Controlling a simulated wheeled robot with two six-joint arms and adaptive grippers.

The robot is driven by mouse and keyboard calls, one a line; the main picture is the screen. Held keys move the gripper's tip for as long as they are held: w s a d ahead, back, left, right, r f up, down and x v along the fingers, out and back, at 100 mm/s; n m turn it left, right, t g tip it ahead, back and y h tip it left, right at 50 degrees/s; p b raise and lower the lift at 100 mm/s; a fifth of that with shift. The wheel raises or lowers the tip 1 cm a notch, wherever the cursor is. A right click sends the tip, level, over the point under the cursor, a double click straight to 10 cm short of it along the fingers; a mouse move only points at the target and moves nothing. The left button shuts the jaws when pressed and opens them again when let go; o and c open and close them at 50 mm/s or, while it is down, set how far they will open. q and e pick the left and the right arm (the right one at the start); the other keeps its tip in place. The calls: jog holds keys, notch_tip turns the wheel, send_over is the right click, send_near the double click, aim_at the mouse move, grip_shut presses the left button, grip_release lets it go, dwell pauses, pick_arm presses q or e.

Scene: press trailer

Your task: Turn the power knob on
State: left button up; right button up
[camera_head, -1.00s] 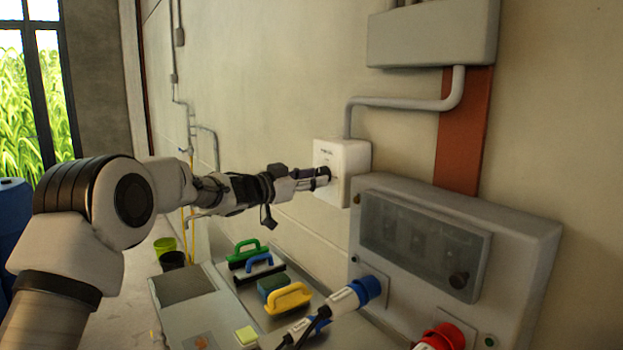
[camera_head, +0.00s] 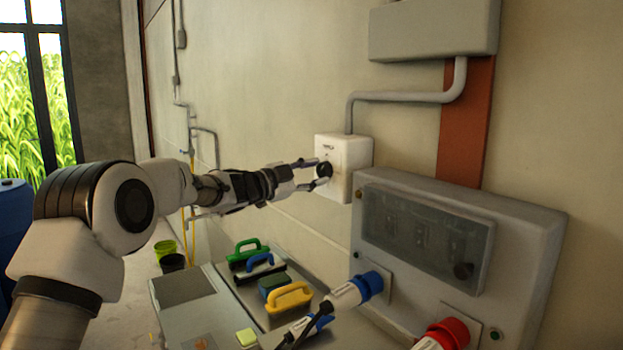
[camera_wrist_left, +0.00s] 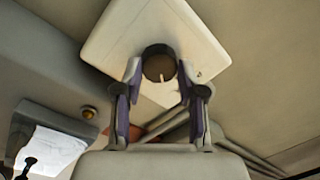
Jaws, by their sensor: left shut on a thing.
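The power knob (camera_head: 324,170) is a round black knob on the front of a white switch box (camera_head: 350,160) on the wall. In the left wrist view the knob (camera_wrist_left: 159,65) shows a pale pointer mark, and the white box (camera_wrist_left: 115,35) appears tilted around it. My left gripper (camera_head: 318,173) is at the box with one finger above and one below the knob. In the left wrist view its two fingertips (camera_wrist_left: 159,75) sit at either side of the knob, shut on it. My right gripper is not in view.
A grey electrical panel (camera_head: 540,235) with a dark window stands to the right of the box. Trowels and a yellow-handled float (camera_head: 290,296) lie on the bench below. A grey conduit (camera_head: 400,97) runs above the box.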

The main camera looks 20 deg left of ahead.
pick_arm(q)
jog(key=m+b, duration=0.2)
jog(key=m, duration=0.3)
jog(key=shift+a+r+m+b, duration=0.1)
jog(key=shift+r+m+b, duration=0.05)
jog(key=shift+m+b, duration=0.2)
jog(key=m+b, duration=0.1)
jog(key=m, duration=0.2)
jog(key=shift+r+m+h, duration=0.15)
jog(key=shift+m+h, duration=0.1)
jog(key=shift+h, duration=0.15)
jog(key=shift+w+m+b, duration=0.2)
jog(key=shift+m+b, duration=0.3)
jog(key=shift+m, duration=0.4)
jog(key=o, duration=1)
jog(key=shift+o, duration=0.8)
jog(key=shift+w+d+f, duration=0.15)
jog(key=shift+d+f, duration=0.05)
jog(key=shift+a, duration=0.1)
